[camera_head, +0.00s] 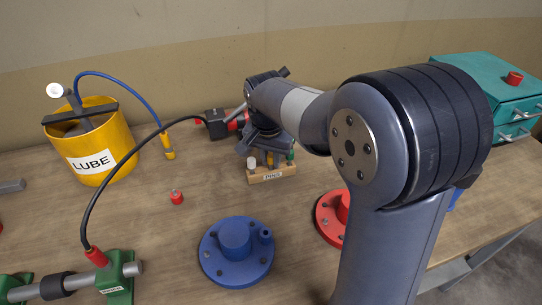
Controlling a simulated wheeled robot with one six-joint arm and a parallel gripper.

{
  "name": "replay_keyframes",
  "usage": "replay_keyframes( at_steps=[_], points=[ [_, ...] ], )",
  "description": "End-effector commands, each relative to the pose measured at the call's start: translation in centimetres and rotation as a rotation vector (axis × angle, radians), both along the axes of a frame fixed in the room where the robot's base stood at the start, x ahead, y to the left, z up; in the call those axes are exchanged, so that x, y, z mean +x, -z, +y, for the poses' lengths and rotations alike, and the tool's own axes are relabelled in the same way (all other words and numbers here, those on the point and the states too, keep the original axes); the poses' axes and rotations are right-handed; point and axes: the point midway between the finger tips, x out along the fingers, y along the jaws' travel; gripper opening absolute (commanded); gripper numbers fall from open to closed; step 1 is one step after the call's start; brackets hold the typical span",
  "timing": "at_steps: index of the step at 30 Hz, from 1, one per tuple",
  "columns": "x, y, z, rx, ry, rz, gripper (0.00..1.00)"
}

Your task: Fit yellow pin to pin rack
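The pin rack (285,173) is a small wooden block with a "PINS" label, on the table near the middle of the view. A white pin (251,162) stands at its left end and a green pin (290,154) at its right end. The yellow pin (270,159) shows as a small yellow patch between them, directly under my gripper (262,146). My gripper points down just above the rack. Its fingertips are small and partly hidden, so I cannot tell whether they hold the yellow pin or how deep the pin sits.
A yellow lube bucket (112,139) stands at the left, with a blue hose ending in a yellow nozzle (168,153). A blue flange (235,252) and a red flange (328,220) lie in front. A teal drawer box (475,85) stands at back right.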

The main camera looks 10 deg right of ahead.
Motion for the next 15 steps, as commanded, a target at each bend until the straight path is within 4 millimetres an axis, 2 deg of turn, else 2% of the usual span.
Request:
replay_keyframes(
  at_steps=[1,9,15],
  points=[
    [0.00,-0.01,0.00,0.000,0.000,0.000,0.21],
    [-0.01,-0.02,-0.01,0.000,0.000,0.000,0.43],
    [-0.01,-0.03,-0.01,0.000,0.000,0.000,0.43]
  ],
)
